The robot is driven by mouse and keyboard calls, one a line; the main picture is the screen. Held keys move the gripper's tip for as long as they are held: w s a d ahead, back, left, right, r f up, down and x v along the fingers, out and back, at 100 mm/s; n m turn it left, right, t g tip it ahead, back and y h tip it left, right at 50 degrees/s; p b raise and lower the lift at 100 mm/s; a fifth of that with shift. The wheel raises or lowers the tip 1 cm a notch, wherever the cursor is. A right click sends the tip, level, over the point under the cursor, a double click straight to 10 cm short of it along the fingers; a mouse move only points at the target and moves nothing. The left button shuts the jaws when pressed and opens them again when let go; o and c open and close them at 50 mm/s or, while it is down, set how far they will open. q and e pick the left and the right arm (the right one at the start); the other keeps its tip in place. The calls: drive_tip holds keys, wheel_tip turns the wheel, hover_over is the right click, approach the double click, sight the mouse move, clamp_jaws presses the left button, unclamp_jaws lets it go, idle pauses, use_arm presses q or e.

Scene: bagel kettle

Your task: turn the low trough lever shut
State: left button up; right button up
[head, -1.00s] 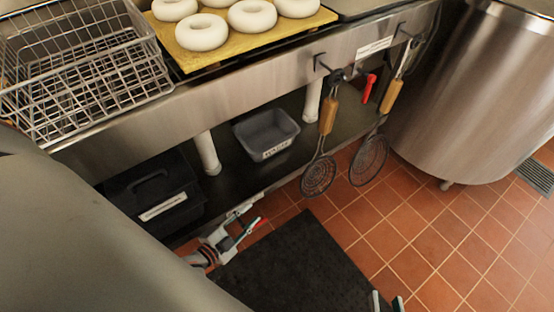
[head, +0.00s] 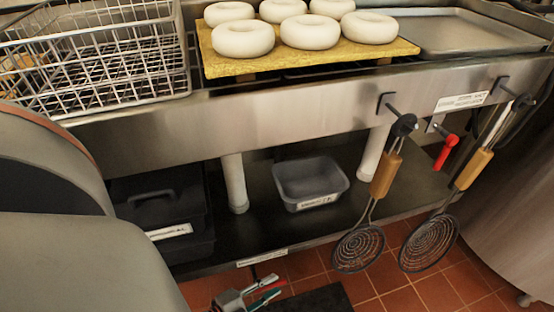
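The trough lever (head: 446,151) has a red handle and hangs tilted down from a short fitting at the right part of the steel trough front (head: 300,115). It sits between two hanging skimmers. My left gripper (head: 262,294) is at the bottom of the head view, low over the floor and far to the lower left of the lever. Its fingers are apart with nothing seen between them. My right gripper is out of view.
Two wood-handled skimmers, a left one (head: 385,176) and a right one (head: 474,170), hang on either side of the lever. A grey tub (head: 312,180) and a black box (head: 158,205) sit on the low shelf. Several bagels lie on a yellow board (head: 228,66) above. A steel kettle (head: 520,215) stands at right.

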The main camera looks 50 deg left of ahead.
use_arm(q)
drive_tip(key=shift+x, duration=1.05)
